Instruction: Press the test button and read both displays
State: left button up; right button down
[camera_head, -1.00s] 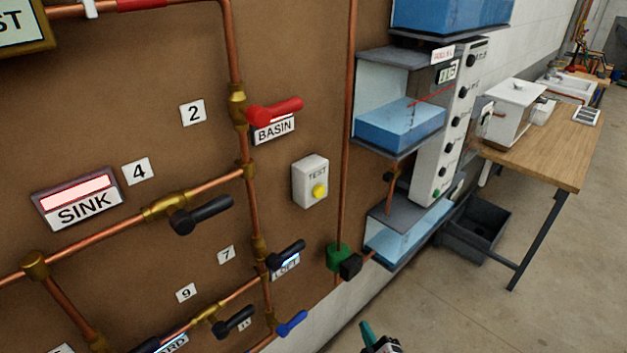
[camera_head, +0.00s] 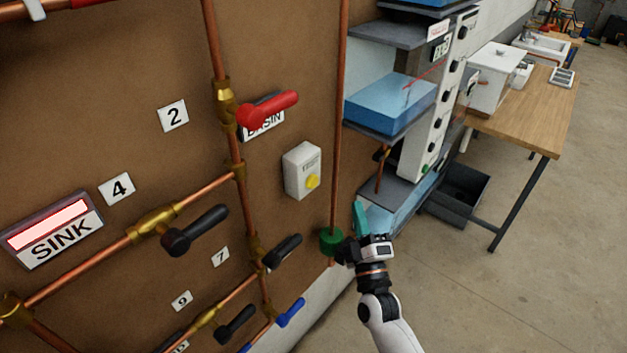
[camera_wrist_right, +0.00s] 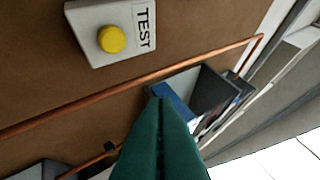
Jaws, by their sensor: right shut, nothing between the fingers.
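The test button is a yellow knob (camera_head: 313,181) on a pale box (camera_head: 301,170) fixed to the brown board. In the right wrist view the yellow button (camera_wrist_right: 112,39) shows at the upper left, beside a TEST label (camera_wrist_right: 144,27). My right gripper (camera_head: 359,216) has green fingers, shut and empty, below and right of the box and apart from it. The fingers (camera_wrist_right: 161,104) also show in the right wrist view. One lit display (camera_head: 48,223) is pale with a red edge above the SINK label. A small display (camera_head: 440,48) shows on the grey column; its digits are unclear.
Copper pipes (camera_head: 337,110) run up the board near the button. A red lever (camera_head: 267,108) and black levers (camera_head: 195,230) stick out from it. Blue-water tanks (camera_head: 391,104) stand to the right, with a wooden table (camera_head: 520,115) beyond. Open floor lies at lower right.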

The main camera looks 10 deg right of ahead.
aim_at(312, 181)
jog(key=w+a+b, duration=0.3)
jog(key=w+a, duration=0.2)
jog(key=w, duration=0.2)
jog(key=shift+a, duration=0.25)
jog(key=shift+w+a, duration=0.1)
jog(key=shift+w, duration=0.05)
dwell(2.1)
jog(key=shift+w+a, duration=0.15)
jog(key=shift+w, duration=0.05)
